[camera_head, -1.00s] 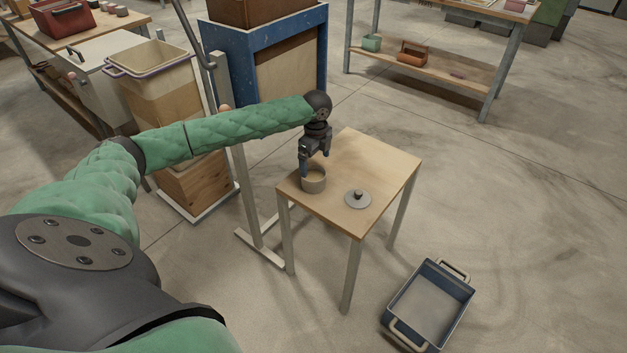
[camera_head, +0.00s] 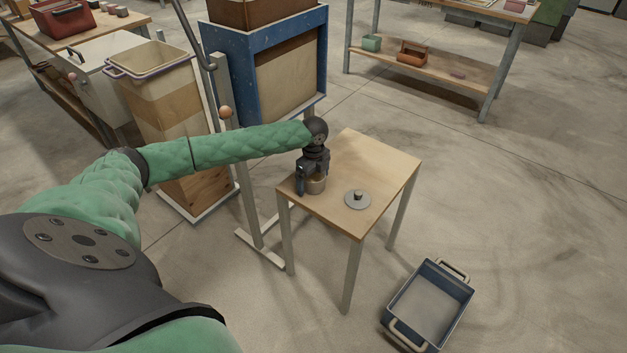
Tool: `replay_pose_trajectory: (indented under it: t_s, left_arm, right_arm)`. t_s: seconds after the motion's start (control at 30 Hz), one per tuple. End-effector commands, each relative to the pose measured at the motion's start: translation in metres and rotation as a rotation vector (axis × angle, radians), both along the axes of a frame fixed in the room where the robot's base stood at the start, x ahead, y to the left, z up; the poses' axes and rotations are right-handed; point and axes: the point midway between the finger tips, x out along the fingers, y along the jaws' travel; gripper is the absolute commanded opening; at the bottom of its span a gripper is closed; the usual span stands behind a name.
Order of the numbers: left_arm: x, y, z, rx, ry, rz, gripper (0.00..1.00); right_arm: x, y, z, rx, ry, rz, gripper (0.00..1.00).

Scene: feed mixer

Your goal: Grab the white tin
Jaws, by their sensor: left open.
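The tin (camera_head: 317,186), a short pale beige-white cylinder, stands upright near the left corner of the small wooden table (camera_head: 383,172). My left gripper (camera_head: 309,186) points down at the tin, low over the table, with a dark finger at the tin's left side. The jaws are open; whether a finger touches the tin cannot be told. The gripper hides the tin's top and part of its left side. A grey round lid with a dark knob (camera_head: 358,199) lies on the table to the right of the tin. My right gripper is not in view.
A blue crate with handles (camera_head: 430,307) sits on the floor at the lower right. A metal post (camera_head: 246,190) on a floor stand rises just left of the table. A tall bin (camera_head: 160,95) and a blue-framed box (camera_head: 265,65) stand behind. Floor right of the table is clear.

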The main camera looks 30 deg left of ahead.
Motion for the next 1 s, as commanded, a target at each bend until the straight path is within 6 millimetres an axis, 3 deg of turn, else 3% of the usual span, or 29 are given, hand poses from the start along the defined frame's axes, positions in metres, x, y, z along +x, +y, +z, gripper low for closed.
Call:
replay_pose_trajectory:
  t_s: [0.2,0.47,0.77,1.0]
  left_arm:
    - [0.0,0.0,-0.001,0.0,-0.001,0.0,0.96]
    - [0.0,0.0,0.0,0.0,-0.001,0.0,0.46]
    - [0.001,0.0,0.003,0.0,-0.002,-0.001,0.46]
    - [0.001,0.0,0.035,0.0,-0.004,-0.002,0.45]
  right_arm:
    - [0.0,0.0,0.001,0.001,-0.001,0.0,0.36]
    - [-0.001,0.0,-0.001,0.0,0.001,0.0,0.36]
    - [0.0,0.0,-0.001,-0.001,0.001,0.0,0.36]
    - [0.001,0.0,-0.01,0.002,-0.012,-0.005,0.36]
